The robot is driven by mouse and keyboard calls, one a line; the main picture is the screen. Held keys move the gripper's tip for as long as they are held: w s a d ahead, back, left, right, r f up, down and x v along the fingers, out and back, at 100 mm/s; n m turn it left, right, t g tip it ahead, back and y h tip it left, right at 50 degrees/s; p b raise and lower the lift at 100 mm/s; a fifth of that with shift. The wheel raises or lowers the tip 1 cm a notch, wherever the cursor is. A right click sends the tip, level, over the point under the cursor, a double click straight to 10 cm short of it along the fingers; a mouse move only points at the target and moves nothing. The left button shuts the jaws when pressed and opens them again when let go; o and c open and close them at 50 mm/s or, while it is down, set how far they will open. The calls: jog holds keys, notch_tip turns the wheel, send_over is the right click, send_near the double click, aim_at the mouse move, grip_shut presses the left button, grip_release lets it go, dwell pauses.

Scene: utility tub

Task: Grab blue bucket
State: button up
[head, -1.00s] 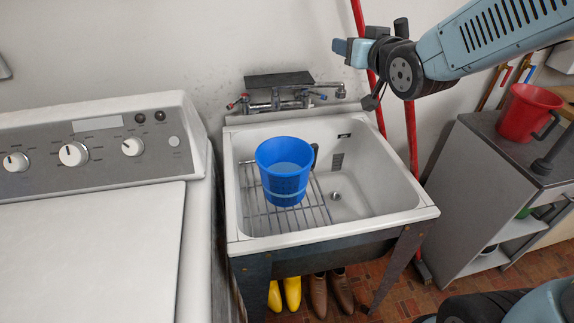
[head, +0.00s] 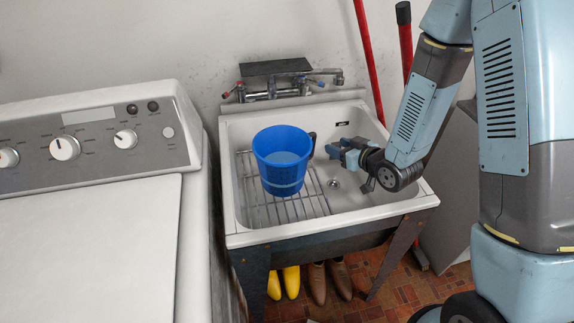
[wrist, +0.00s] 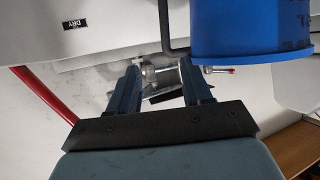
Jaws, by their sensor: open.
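The blue bucket (head: 282,162) stands upright on a wire rack in the left part of the white utility tub (head: 240,235). A dark handle (head: 311,143) shows on its right side. My gripper (head: 340,151) is open and empty over the right part of the tub, to the right of the bucket and apart from it. In the wrist view, my gripper's two fingers (wrist: 160,85) are spread. The bucket (wrist: 250,28) fills the upper right there, and its dark handle (wrist: 165,35) hangs just beyond and between the fingers.
The wire rack (head: 297,208) covers the tub's left floor. A faucet (head: 290,84) is on the wall behind. A white washer (head: 90,245) stands close on the left. Red poles (head: 368,55) lean behind the tub. Yellow boots (head: 283,281) and brown shoes (head: 329,281) are below.

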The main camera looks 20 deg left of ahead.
send_near(312, 153)
jog(key=shift+g, duration=0.3)
jog(key=shift+w+r+x, duration=0.1)
jog(key=shift+w+x, duration=0.05)
jog(key=shift+x, duration=2.5)
jog(key=shift+w+r+x, duration=0.1)
jog(key=shift+w+x, duration=0.05)
jog(key=shift+x, duration=2.55)
jog(key=shift+d, duration=0.1)
grip_shut()
jog(key=shift+s, duration=0.1)
